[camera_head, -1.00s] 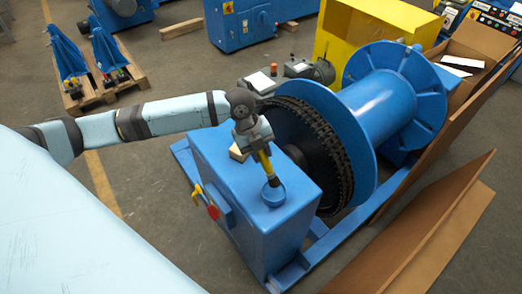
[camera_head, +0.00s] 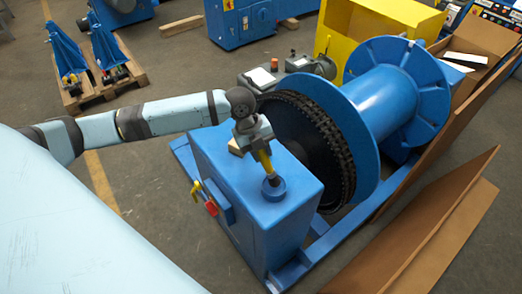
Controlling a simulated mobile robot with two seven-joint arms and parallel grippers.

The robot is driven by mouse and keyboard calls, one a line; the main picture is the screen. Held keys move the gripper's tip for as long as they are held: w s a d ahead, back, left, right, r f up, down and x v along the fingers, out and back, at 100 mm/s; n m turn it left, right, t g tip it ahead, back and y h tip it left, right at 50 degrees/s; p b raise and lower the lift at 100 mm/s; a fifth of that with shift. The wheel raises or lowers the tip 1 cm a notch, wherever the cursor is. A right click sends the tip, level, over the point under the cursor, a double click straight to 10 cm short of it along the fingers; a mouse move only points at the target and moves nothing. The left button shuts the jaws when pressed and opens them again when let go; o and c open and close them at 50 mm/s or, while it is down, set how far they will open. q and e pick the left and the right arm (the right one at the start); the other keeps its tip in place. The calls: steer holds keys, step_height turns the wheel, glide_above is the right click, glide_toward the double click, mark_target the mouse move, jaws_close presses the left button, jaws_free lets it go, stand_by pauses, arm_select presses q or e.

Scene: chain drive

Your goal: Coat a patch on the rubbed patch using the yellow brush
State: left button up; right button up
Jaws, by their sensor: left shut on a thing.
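My left gripper (camera_head: 259,146) is shut on the yellow brush (camera_head: 265,161), which points down with a slight tilt. Its dark lower end is at the small round blue cup (camera_head: 274,194) on top of the blue housing (camera_head: 235,196). The bristle tip is hidden in the cup. The blue drum (camera_head: 378,94) with a black chain wheel (camera_head: 338,160) stands right of the housing. I cannot make out a rubbed patch. My right gripper is not in view.
Brown panels (camera_head: 430,225) stand at the right.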

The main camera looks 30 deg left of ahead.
arm_select(q)
steer(key=shift+f, duration=0.65)
stand_by(0.5)
steer(key=shift+f, duration=0.1)
stand_by(1.7)
step_height(320, 180, up, 5)
steer(key=p, duration=0.5)
steer(key=shift+r, duration=0.2)
steer(key=shift+r+p, duration=0.45)
steer(key=shift+r, duration=0.45)
